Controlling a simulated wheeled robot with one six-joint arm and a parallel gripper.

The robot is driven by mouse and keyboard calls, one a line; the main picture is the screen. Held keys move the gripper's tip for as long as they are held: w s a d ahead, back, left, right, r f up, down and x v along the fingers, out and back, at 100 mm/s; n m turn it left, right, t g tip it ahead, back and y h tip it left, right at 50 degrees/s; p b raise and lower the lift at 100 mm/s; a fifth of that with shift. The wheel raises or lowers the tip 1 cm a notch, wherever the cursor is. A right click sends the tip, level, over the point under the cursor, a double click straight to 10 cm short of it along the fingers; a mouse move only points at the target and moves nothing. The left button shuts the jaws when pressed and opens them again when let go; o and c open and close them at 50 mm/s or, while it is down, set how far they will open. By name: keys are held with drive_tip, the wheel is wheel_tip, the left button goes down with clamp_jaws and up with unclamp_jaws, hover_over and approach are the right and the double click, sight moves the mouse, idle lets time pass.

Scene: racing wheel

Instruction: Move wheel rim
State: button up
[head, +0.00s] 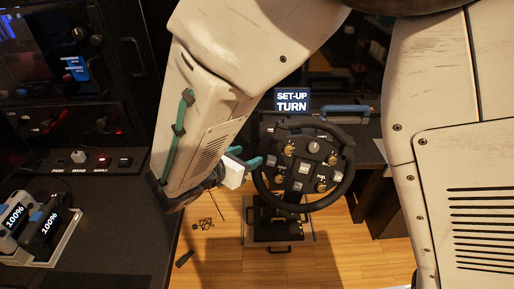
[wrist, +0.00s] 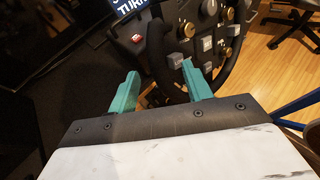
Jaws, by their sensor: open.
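The racing wheel has a black round rim (head: 344,183) and a centre panel (head: 305,165) with several knobs and buttons. It stands right of my gripper in the head view. My gripper (head: 250,158) has teal fingers and is at the left side of the rim. In the wrist view, the rim (wrist: 236,65) passes beyond and between the two teal fingers of my gripper (wrist: 162,92). The fingers are apart, with nothing clamped between them. I cannot tell whether a finger touches the rim.
A small screen (head: 292,100) reading "SET-UP TURN" stands behind the wheel. A dark console (head: 100,190) with a white battery tray (head: 68,238) lies at the left. Pedals (head: 277,230) sit on the wooden floor below. A chair (wrist: 300,18) shows in the wrist view.

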sight(259, 150)
drive_tip(key=x, duration=0.7)
drive_tip(key=shift+w+a+f, duration=0.2)
drive_tip(key=shift+w+f, duration=0.15)
